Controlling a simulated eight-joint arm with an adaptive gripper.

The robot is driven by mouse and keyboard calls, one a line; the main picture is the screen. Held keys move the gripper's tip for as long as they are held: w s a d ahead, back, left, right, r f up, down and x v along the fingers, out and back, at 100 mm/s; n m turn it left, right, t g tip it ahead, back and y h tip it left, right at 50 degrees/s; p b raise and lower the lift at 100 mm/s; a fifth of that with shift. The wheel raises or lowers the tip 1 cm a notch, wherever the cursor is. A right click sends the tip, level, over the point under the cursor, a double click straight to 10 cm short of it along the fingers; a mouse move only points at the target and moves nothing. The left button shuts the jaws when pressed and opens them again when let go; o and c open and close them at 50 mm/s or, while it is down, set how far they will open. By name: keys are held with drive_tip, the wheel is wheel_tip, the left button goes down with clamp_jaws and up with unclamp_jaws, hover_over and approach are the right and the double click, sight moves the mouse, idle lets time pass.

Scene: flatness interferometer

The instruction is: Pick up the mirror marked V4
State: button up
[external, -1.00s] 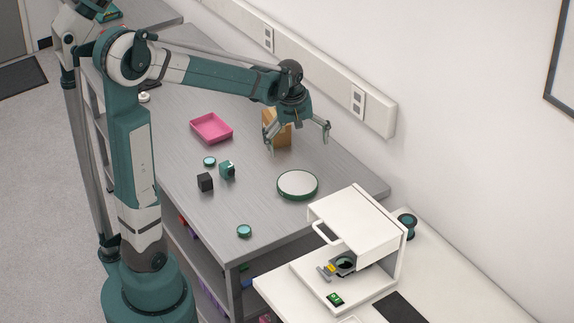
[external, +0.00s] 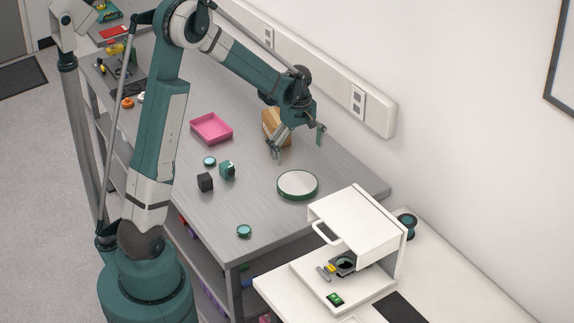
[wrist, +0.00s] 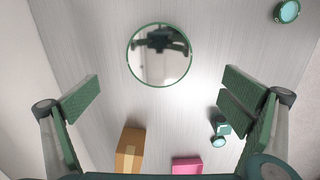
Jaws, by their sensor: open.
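No V4 mark is legible on any mirror. A large round mirror with a green rim (external: 297,185) lies flat on the grey bench; it also shows at the top centre of the wrist view (wrist: 160,54), reflecting my gripper. Small teal-rimmed round pieces lie on the bench, one near the front edge (external: 244,231) and one by the pink tray (external: 209,161). A teal block with a round face (external: 227,170) stands beside a black cube (external: 205,182). My gripper (external: 300,143) is open and empty above the bench, behind the large mirror, with its fingers spread wide.
A cardboard box (external: 276,126) stands close to my gripper. The pink tray (external: 211,128) lies to its left. A white instrument (external: 355,230) stands on the white table in front, with another round teal-rimmed piece (external: 407,222) behind it. Bench around the large mirror is clear.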

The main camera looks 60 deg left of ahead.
hover_over(298, 182)
drive_tip(key=f, duration=0.5)
drive_tip(key=shift+s+a+f, duration=0.1)
drive_tip(key=shift+s, duration=0.1)
drive_tip(key=shift+f, duration=0.15)
drive_tip(key=shift+f, duration=1.15)
drive_tip(key=shift+f, duration=0.1)
drive_tip(key=shift+w+f+p, duration=0.1)
drive_tip(key=shift+f+p, duration=0.2)
drive_tip(key=shift+f, duration=2.2)
drive_tip(key=shift+c, duration=0.2)
drive_tip(key=c, duration=1.3)
